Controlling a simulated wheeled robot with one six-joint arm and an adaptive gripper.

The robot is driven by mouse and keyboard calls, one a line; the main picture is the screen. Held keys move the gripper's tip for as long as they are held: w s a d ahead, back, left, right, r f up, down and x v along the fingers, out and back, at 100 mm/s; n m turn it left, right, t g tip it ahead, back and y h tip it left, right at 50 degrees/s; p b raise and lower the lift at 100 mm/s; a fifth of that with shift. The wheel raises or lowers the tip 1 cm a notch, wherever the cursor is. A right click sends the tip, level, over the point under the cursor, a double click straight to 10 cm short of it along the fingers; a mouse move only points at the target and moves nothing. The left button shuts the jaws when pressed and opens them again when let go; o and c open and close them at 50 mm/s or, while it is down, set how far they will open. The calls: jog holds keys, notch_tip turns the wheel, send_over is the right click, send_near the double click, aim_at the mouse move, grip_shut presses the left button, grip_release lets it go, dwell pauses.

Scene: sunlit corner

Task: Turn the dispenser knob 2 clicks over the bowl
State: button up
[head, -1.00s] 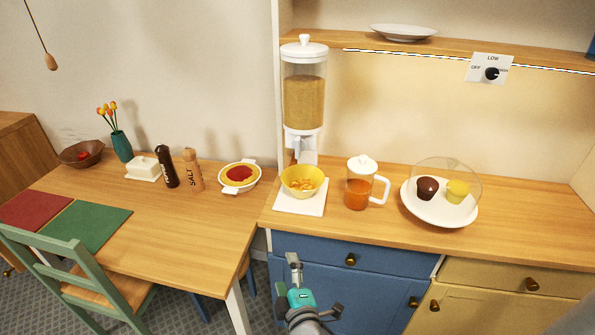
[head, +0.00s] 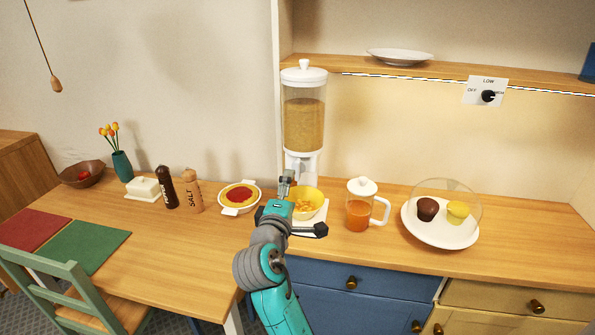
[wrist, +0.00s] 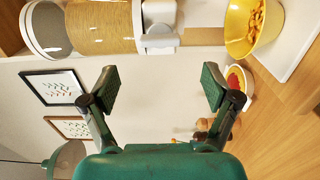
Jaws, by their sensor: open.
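The cereal dispenser (head: 304,125) stands on the counter, with a white lid, a clear hopper of tan cereal and a white lower part (head: 302,163). It also shows sideways in the wrist view (wrist: 100,28). The yellow bowl (head: 316,206) with orange-yellow pieces stands below the outlet, partly hidden by my arm, and shows in the wrist view (wrist: 239,45). My gripper (head: 287,183) is open and empty in front of the dispenser's lower part. Its fingers (wrist: 158,87) are spread, apart from the dispenser.
A white board (head: 322,225) lies under the bowl. A glass jug of orange drink (head: 358,214) stands to the right, then a domed plate of muffins (head: 440,232). A red-filled pie (head: 239,196) and salt and pepper mills (head: 192,192) are to the left. A shelf (head: 450,75) runs above.

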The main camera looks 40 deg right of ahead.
aim_at(297, 172)
jog(key=x, duration=0.9)
jog(key=shift+w+d, duration=0.25)
jog(key=shift+d, duration=0.05)
jog(key=c, duration=1.2)
